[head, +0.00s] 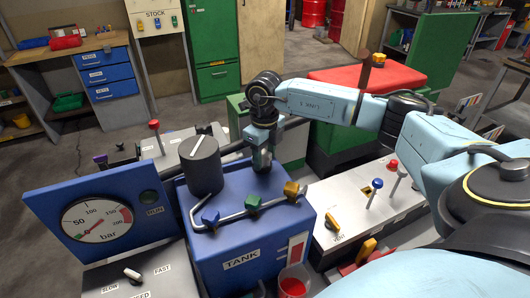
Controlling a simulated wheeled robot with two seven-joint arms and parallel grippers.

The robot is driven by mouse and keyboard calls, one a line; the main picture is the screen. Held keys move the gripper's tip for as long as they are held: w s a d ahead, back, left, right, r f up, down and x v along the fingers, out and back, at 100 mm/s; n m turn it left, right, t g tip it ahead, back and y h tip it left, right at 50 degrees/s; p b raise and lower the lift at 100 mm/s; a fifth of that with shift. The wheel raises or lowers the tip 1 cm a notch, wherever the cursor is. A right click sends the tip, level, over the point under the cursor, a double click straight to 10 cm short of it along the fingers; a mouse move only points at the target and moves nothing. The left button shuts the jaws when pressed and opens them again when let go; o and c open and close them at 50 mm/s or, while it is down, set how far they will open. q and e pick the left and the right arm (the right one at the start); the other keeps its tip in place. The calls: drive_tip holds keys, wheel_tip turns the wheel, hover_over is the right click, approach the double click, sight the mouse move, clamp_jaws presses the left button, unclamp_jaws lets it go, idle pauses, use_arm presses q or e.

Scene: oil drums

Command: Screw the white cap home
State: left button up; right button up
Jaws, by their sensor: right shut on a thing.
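My right gripper (262,161) points down at the back edge of the top of the blue tank (243,232), right of the dark cylinder (201,167). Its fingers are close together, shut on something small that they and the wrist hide. I cannot make out the white cap anywhere, so I cannot tell whether it is between the fingers or how it sits. The tank is lettered TANK and has a pipe with blue, green and yellow valve handles (252,202) in front of the gripper. My left gripper is not in view.
A pressure gauge panel (98,220) stands left of the tank. A grey panel with blue and red knobs (374,190) lies to the right. A cup with red contents (292,284) stands at the front. A green cabinet with a red top (345,78) is behind my right arm.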

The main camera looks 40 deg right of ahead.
sight(264, 157)
drive_tip(key=m+p, duration=0.1)
drive_tip(key=m, duration=0.3)
drive_tip(key=shift+a+p, duration=0.2)
drive_tip(key=shift+p, duration=0.2)
drive_tip(key=shift+w+m, duration=0.1)
drive_tip(key=shift+m, duration=0.6)
clamp_jaws()
drive_tip(key=o, duration=1.2)
unclamp_jaws()
drive_tip(key=shift+o, duration=0.2)
wheel_tip(264, 157, up, 13)
drive_tip(key=shift+r+b, duration=0.15)
drive_tip(key=shift+b, duration=0.15)
